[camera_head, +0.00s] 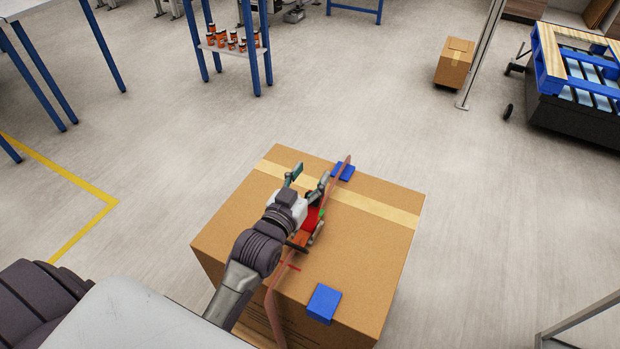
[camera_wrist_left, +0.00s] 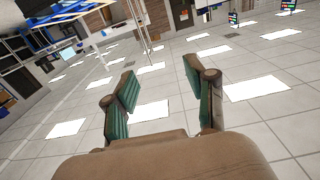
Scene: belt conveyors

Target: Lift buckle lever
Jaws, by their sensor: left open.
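A large cardboard box (camera_head: 372,250) stands in front of me with a reddish-brown strap (camera_head: 273,309) running over its top. A buckle with red, orange and metal parts (camera_head: 315,220) sits on the strap near the middle of the top, partly hidden by my arm. Its lever cannot be told apart clearly. My left gripper (camera_head: 311,175) is open over the box top, just beyond the buckle. Whether it touches the buckle or strap is unclear. In the left wrist view its spread, green-padded fingers (camera_wrist_left: 158,73) have nothing between them. My right gripper is not in view.
Blue pads (camera_head: 323,303) lie at two edges of the box top. A small carton (camera_head: 455,63) stands on the floor behind, beside a post. A pallet with blue boards (camera_head: 550,62) is at the far right. Blue-legged tables stand at the upper left. Floor around the box is clear.

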